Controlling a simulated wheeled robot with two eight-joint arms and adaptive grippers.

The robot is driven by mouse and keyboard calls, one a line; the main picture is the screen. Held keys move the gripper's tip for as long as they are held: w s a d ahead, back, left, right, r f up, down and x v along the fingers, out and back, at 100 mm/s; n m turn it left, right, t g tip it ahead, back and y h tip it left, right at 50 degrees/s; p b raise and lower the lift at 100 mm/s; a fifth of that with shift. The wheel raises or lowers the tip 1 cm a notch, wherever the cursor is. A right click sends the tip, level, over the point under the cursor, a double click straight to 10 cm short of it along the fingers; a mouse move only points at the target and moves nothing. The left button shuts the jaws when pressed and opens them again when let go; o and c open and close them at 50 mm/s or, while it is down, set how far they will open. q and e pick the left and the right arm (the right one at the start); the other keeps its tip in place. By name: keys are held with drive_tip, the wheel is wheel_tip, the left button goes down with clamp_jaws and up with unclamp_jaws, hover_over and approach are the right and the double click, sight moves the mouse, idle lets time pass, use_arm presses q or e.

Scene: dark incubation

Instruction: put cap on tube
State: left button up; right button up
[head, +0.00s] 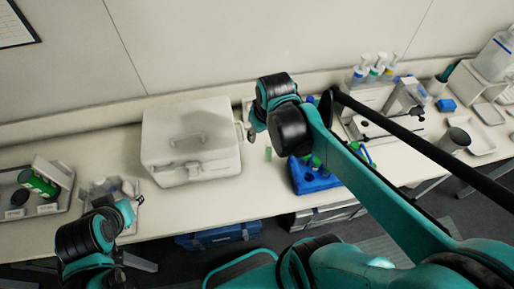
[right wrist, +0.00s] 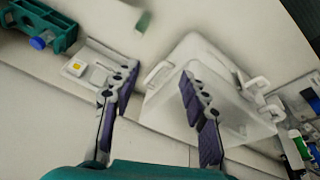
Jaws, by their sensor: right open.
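My right gripper (head: 246,130) hangs over the bench beside the white box's right side. In the right wrist view its two fingers (right wrist: 158,78) are apart, with nothing between them. A small pale green piece, possibly the tube or its cap, lies on the bench in the head view (head: 268,154). A similar piece shows at the top of the right wrist view (right wrist: 143,21), beyond the fingertips. A blue rack (head: 318,182) with green-topped tubes stands to the right, partly behind my right arm. My left gripper (head: 126,203) is at the lower left, its fingers too unclear to judge.
The lidded white box (head: 190,150) fills the middle of the bench. A tray (head: 50,212) with a green-and-black item is at far left. Bottles (head: 375,70), a dark cup (head: 455,140) and a white tray (head: 480,143) stand right. Bare bench lies in front of the box.

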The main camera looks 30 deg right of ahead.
drive_tip(key=s+a+m+t, duration=0.1)
drive_tip(key=s+a+t, duration=0.2)
drive_tip(key=s+a, duration=0.1)
drive_tip(key=shift+s+a+r+m+t, duration=0.25)
drive_tip(key=shift+s+m+t, duration=0.05)
drive_tip(key=shift+s, duration=0.6)
use_arm(q)
drive_tip(key=shift+w, duration=0.1)
use_arm(e)
drive_tip(key=shift+w, duration=0.1)
use_arm(q)
wheel_tip(320, 180, down, 14)
drive_tip(key=b, duration=1.4)
use_arm(e)
wheel_tip(320, 180, down, 14)
drive_tip(key=shift+f, duration=0.1)
use_arm(q)
drive_tip(key=shift+c, duration=1)
use_arm(e)
drive_tip(key=shift+c, duration=1.2)
use_arm(q)
drive_tip(key=shift+d, duration=0.15)
use_arm(e)
drive_tip(key=shift+d, duration=0.15)
